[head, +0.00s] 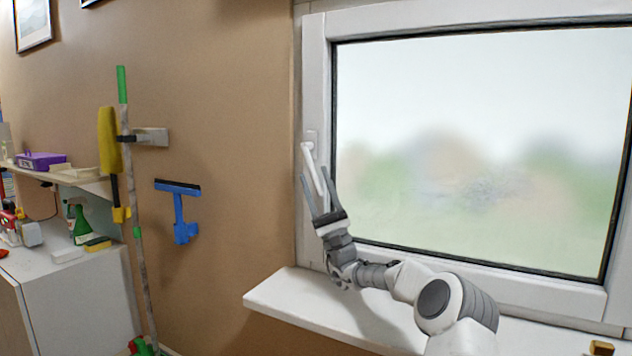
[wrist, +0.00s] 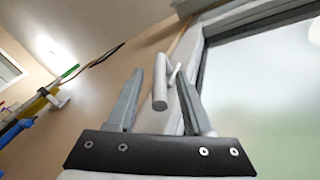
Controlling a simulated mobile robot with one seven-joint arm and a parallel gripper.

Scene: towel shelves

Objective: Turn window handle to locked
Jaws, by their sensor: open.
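The white window handle (head: 312,165) is on the left side of the white window frame (head: 314,90). Its grip points down and leans slightly to the right in the head view. My gripper (head: 315,188) is open at the lower part of the handle, with its fingers pointing up. In the wrist view the handle (wrist: 160,92) shows between the two spread fingers of my gripper (wrist: 163,92), with gaps visible on both sides. I cannot tell how deep the handle sits between the fingers.
A white windowsill (head: 290,300) runs below my arm. On the brown wall to the left hang a blue squeegee (head: 180,210) and a pole (head: 128,170) with a yellow duster (head: 108,140). A cabinet (head: 75,300) with cleaning items stands at the far left.

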